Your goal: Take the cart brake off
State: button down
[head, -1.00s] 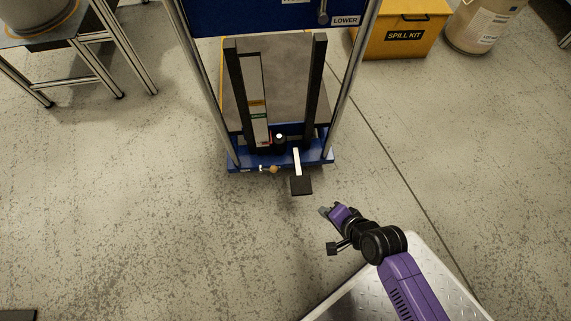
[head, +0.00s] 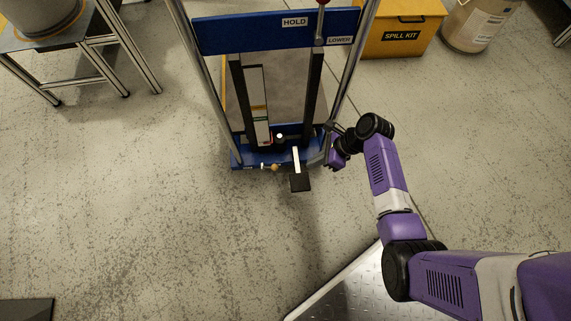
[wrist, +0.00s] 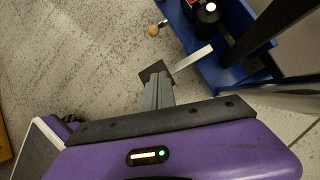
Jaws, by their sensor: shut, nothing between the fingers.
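The blue cart (head: 246,160) stands upright ahead with its mast and panel. A black pedal (head: 300,183) on a pale flat lever sticks out at the front of its base. In the wrist view the pedal (wrist: 151,70) is just beyond my fingertips, partly hidden by them. My gripper (head: 318,161) is shut and empty, low beside the right front of the base, right of the pedal. In the wrist view its closed fingers (wrist: 157,92) point at the pedal. I cannot tell whether they touch it.
A brass knob (head: 274,167) sits left of the pedal, and a black round part (head: 280,139) is behind it. A yellow spill kit (head: 398,30) and a drum (head: 478,22) stand at the back right. A metal stand (head: 95,42) is at the left. The floor left of the pedal is clear.

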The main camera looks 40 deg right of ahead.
aim_at(291, 175)
jog(key=b+x, duration=0.6)
jog(key=x, duration=0.4)
jog(key=shift+f, duration=0.35)
jog(key=shift+w+a+r+b, duration=0.4)
jog(key=shift+w+a+r, duration=0.1)
jog(key=shift+w+a, duration=0.2)
jog(key=shift+w+a+r+b, duration=0.35)
jog(key=shift+w+a+r, duration=0.1)
jog(key=shift+w+a, duration=0.25)
jog(key=shift+d+r, duration=0.1)
